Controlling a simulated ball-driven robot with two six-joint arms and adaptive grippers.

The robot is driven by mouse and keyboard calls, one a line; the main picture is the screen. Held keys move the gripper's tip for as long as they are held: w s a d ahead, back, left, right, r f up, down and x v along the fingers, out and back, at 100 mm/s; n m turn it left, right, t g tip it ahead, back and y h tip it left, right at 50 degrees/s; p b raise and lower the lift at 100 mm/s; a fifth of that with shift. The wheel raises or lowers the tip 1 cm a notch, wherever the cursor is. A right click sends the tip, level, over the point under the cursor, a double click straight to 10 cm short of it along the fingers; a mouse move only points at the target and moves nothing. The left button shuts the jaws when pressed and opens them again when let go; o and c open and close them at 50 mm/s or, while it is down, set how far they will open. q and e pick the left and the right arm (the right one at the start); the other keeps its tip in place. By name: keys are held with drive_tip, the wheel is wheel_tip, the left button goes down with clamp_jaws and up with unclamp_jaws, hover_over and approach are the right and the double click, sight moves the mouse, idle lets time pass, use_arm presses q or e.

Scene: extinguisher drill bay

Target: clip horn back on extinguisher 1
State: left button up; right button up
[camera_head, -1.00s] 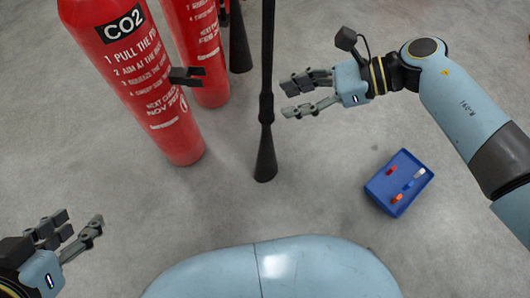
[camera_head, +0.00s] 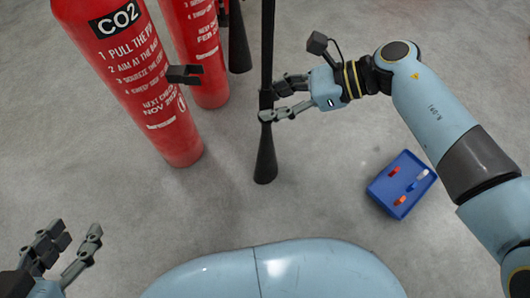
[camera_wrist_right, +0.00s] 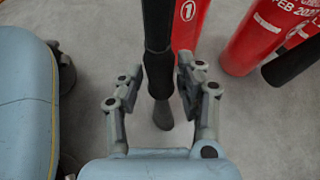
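The black horn (camera_head: 265,155) hangs upright on its black hose beside extinguisher 1 (camera_head: 140,80), a red CO2 cylinder with a black clip (camera_head: 185,75) on its side. The horn stands apart from the clip, to its right. My right gripper (camera_head: 268,103) is at the horn's upper part. In the right wrist view, its open fingers stand on either side of the horn (camera_wrist_right: 159,75), with a visible gap on the left; contact on the right is unclear. My left gripper (camera_head: 77,235) is open and empty at the lower left.
A second red extinguisher (camera_head: 203,60) stands behind extinguisher 1, with its own black horn (camera_head: 238,45) next to it. A blue tray (camera_head: 378,192) with small coloured items lies on the floor at right. The floor between is clear.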

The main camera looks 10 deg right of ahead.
clamp_jaws()
drive_tip(key=shift+r, duration=0.1)
drive_tip(key=shift+r+p, duration=1.2)
drive_tip(key=shift+r, duration=0.25)
